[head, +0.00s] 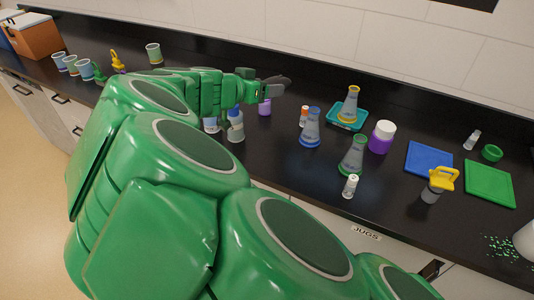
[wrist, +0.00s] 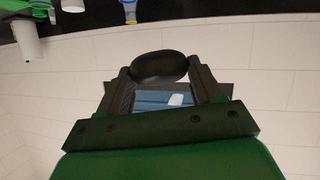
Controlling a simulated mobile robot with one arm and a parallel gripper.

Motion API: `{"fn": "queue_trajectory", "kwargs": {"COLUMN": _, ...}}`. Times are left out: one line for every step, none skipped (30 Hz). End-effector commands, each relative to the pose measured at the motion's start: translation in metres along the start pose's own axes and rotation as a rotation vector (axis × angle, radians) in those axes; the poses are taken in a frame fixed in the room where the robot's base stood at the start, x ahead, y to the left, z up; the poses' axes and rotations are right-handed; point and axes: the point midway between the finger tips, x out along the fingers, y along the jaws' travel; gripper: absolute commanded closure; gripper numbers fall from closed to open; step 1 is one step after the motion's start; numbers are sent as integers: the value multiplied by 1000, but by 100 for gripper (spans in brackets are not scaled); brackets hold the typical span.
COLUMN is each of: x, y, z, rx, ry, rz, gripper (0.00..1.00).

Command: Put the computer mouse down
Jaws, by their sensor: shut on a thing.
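My gripper (head: 268,88) is shut on the computer mouse, a dark rounded thing (head: 281,81), and holds it above the black counter. In the wrist view, the black oval mouse (wrist: 159,68) sits between the two dark fingers of my gripper (wrist: 160,76). A blue surface shows between the fingers behind the mouse. The mouse is not touching the counter as far as I can see. My green arm hides part of the counter in the head view.
Below my gripper stand a purple container (head: 265,107) and a dropper bottle (head: 235,128). Flasks (head: 311,130) and a teal tray (head: 334,122) stand to the right. A blue mat (head: 428,160) and a green mat (head: 489,184) lie farther right. Some bare counter shows between them.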

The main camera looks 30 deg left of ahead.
Motion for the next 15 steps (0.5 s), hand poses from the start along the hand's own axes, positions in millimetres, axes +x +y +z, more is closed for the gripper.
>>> {"fn": "queue_trajectory", "kwargs": {"x": -5, "y": -4, "z": 1, "rx": 0, "ry": -1, "rz": -3, "gripper": 67}}
{"fn": "queue_trajectory", "kwargs": {"x": -8, "y": -6, "z": 1, "rx": 1, "ry": -1, "rz": -3, "gripper": 67}}
{"fn": "queue_trajectory", "kwargs": {"x": -11, "y": -8, "z": 1, "rx": 2, "ry": -1, "rz": -2, "gripper": 67}}
{"fn": "queue_trajectory", "kwargs": {"x": -13, "y": -9, "z": 1, "rx": 2, "ry": -1, "rz": -1, "gripper": 67}}
{"fn": "queue_trajectory", "kwargs": {"x": -16, "y": -10, "z": 1, "rx": 3, "ry": -1, "rz": 0, "gripper": 67}}
{"fn": "queue_trajectory", "kwargs": {"x": -19, "y": -12, "z": 1, "rx": 3, "ry": -1, "rz": 1, "gripper": 67}}
{"fn": "queue_trajectory", "kwargs": {"x": -17, "y": -12, "z": 5, "rx": 2, "ry": -1, "rz": 2, "gripper": 67}}
{"fn": "queue_trajectory", "kwargs": {"x": -15, "y": -12, "z": 10, "rx": 0, "ry": -1, "rz": 4, "gripper": 67}}
{"fn": "queue_trajectory", "kwargs": {"x": -12, "y": -12, "z": 15, "rx": -1, "ry": -1, "rz": 4, "gripper": 67}}
{"fn": "queue_trajectory", "kwargs": {"x": -11, "y": -12, "z": 18, "rx": 0, "ry": 0, "rz": 4, "gripper": 67}}
{"fn": "queue_trajectory", "kwargs": {"x": -9, "y": -13, "z": 22, "rx": -1, "ry": 0, "rz": 4, "gripper": 67}}
{"fn": "queue_trajectory", "kwargs": {"x": -7, "y": -14, "z": 27, "rx": 0, "ry": -1, "rz": 3, "gripper": 67}}
{"fn": "queue_trajectory", "kwargs": {"x": -5, "y": -14, "z": 31, "rx": 0, "ry": -1, "rz": 3, "gripper": 67}}
{"fn": "queue_trajectory", "kwargs": {"x": -4, "y": -15, "z": 35, "rx": 0, "ry": -1, "rz": 2, "gripper": 67}}
{"fn": "queue_trajectory", "kwargs": {"x": -2, "y": -16, "z": 40, "rx": 0, "ry": -1, "rz": 2, "gripper": 67}}
